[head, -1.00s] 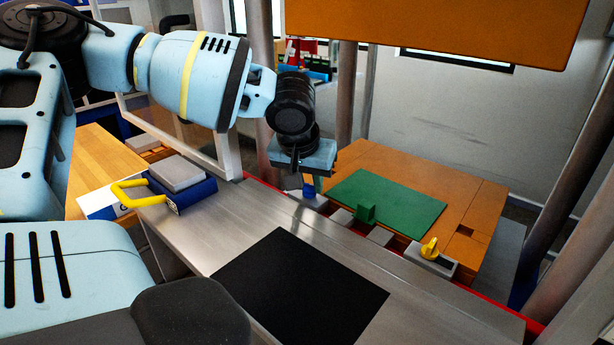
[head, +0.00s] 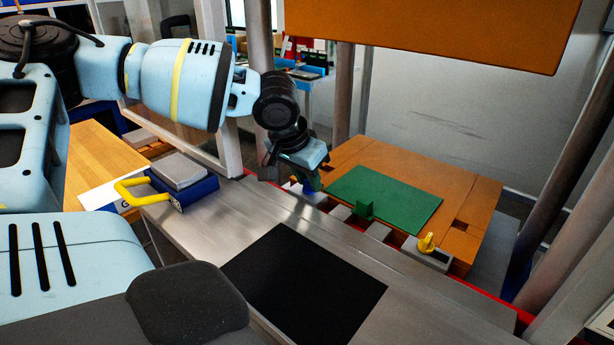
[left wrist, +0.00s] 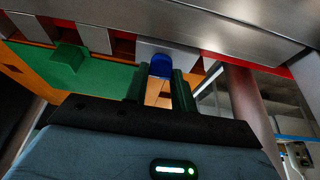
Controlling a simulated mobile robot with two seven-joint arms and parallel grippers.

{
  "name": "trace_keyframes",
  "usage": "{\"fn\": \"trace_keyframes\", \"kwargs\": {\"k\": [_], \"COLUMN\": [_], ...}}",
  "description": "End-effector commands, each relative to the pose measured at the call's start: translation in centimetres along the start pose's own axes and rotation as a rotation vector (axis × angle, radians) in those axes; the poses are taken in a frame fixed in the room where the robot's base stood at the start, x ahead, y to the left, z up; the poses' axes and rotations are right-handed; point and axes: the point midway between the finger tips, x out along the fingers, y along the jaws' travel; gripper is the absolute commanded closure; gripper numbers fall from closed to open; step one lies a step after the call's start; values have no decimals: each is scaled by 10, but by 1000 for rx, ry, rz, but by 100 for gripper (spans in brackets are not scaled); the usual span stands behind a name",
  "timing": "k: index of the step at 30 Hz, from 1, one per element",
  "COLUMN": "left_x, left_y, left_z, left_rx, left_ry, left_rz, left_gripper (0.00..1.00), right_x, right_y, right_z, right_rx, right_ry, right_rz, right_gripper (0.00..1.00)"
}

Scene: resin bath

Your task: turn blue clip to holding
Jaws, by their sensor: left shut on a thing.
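The blue clip (head: 308,188) sits on a grey block at the left end of the row along the orange table's front edge. My left gripper (head: 309,182) is shut on it from above, with the wrist tilted. In the left wrist view the blue clip (left wrist: 160,65) shows between the tips of the two dark green fingers (left wrist: 159,78). The fingers hide part of the clip in the head view. My right gripper is not in view.
A green plate (head: 400,200) with a green clip (head: 364,210) lies on the orange table (head: 470,205). A yellow clip (head: 427,242) stands on a block to the right. A steel ledge with a black mat (head: 300,285) lies in front. A yellow-handled blue box (head: 190,190) stands left.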

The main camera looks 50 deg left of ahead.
Motion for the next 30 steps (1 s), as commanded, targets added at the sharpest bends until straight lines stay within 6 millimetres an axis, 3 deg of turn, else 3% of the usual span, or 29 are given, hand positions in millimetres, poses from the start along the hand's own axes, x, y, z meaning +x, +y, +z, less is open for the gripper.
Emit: {"fn": "trace_keyframes", "kwargs": {"k": [5, 6, 10, 20, 30], "left_x": [0, 0, 0, -3, -52], "left_y": [0, 0, 0, 0, 0], "left_z": [0, 0, 0, 0, -2], "left_rx": [2, 2, 2, 0, 0], "left_ry": [1, 1, 1, 2, 8], "left_rz": [0, 0, 0, 0, 1], "left_gripper": [97, 71, 54, 53, 53], "right_x": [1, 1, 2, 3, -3], "right_y": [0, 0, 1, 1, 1], "right_z": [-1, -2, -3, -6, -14], "right_rx": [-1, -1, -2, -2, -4], "right_ry": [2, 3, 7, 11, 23], "right_rz": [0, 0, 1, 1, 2], "right_gripper": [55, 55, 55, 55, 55]}}
